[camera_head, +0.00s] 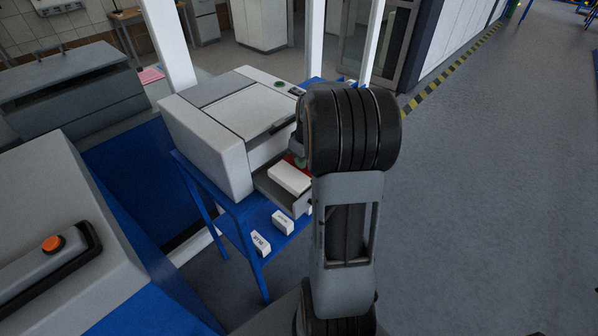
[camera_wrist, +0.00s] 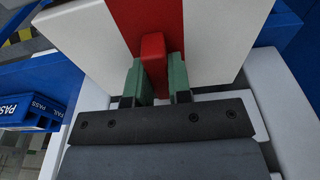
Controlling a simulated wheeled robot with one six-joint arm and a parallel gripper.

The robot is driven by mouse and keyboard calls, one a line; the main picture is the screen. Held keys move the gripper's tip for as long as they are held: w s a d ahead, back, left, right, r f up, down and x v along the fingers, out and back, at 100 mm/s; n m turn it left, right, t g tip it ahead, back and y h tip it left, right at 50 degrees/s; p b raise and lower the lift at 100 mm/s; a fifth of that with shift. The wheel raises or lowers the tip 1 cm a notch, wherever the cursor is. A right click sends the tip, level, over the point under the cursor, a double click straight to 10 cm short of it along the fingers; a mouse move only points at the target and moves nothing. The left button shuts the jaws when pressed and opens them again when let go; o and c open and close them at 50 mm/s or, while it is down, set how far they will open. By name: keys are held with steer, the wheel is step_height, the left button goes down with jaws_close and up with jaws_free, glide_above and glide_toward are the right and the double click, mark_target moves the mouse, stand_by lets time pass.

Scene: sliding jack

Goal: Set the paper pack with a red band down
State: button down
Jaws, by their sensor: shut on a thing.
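The paper pack (camera_head: 289,178) is a white block with a red band around its middle. In the wrist view the pack (camera_wrist: 215,35) fills the top, and a red grip piece (camera_wrist: 153,55) stands out from the band. My gripper (camera_wrist: 155,82) has its green fingers shut on this red piece. In the head view the pack is over the open grey drawer (camera_head: 284,200) at the front of a white machine (camera_head: 215,130). My arm hides the gripper's tips and the pack's far end there. I cannot tell whether the pack touches the drawer.
The machine stands on a blue table (camera_head: 240,222). Two small white boxes (camera_head: 261,243) (camera_head: 283,222) lie on its lower shelf. A grey machine with an orange button (camera_head: 53,243) stands at the left. The floor (camera_head: 480,190) at the right is clear.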

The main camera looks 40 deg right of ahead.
steer(key=f+b, duration=0.1)
steer(key=f, duration=0.1)
steer(key=a+f+b, duration=0.1)
steer(key=f, duration=0.1)
steer(key=shift+w, duration=0.15)
steer(key=shift+f+b, duration=0.2)
steer(key=shift+b, duration=0.15)
steer(key=c, duration=1.1)
jaws_free()
steer(key=shift+o, duration=0.2)
